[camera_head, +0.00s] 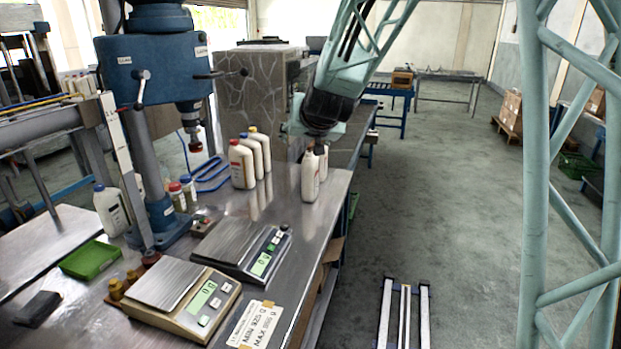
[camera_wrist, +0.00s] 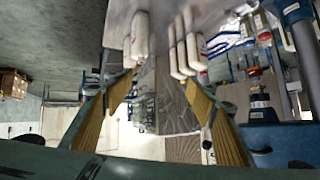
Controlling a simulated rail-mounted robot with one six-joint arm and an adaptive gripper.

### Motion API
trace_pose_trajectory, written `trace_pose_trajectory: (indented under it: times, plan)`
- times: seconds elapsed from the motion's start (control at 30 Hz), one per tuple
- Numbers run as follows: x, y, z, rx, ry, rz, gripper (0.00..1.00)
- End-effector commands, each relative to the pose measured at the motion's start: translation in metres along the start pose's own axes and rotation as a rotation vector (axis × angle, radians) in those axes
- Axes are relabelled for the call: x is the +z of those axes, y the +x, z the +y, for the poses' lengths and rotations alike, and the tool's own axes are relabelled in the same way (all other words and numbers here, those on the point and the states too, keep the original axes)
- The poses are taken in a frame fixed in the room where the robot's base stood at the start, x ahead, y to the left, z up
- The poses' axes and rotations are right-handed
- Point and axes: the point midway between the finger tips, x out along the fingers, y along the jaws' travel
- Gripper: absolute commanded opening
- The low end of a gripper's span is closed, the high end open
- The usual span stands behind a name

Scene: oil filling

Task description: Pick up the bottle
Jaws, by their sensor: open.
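A white bottle (camera_head: 310,176) stands upright near the right edge of the metal workbench, with a second bottle (camera_head: 322,160) close behind it. In the wrist view a white bottle (camera_wrist: 139,38) shows at the upper left, beyond the left finger. Several more white bottles (camera_head: 242,164) with red and yellow caps stand in a row to the left; a row also shows in the wrist view (camera_wrist: 193,50). My gripper (camera_wrist: 160,82) is open, with nothing visible held between its fingers. In the head view the wrist is just above and behind the right-hand bottles, and the fingers are mostly hidden.
The metal workbench (camera_head: 305,222) is clear in front of the bottles. Two scales (camera_head: 240,246) (camera_head: 170,284) and a green tray (camera_head: 90,260) lie nearer. A blue drill press (camera_head: 158,75) stands at left. A stone-patterned block (camera_head: 255,90) stands behind.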

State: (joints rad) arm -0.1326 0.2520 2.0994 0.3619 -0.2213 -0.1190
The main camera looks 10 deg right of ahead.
Motion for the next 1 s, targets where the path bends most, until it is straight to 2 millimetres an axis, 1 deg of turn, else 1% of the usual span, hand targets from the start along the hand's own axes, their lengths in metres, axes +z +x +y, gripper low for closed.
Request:
trace_pose_trajectory:
  times: [0.03,0.1,0.47,0.73,1.0]
  plan:
    - [-0.001,0.011,-0.001,0.004,0.002,0.009,0.51]
    - [-0.005,0.026,-0.002,0.011,0.004,0.028,0.51]
    - [-0.018,0.097,-0.002,0.053,0.019,0.127,0.51]
    - [-0.02,0.146,0.0,0.092,0.024,0.2,0.51]
    - [-0.015,0.192,0.005,0.138,0.025,0.273,0.51]
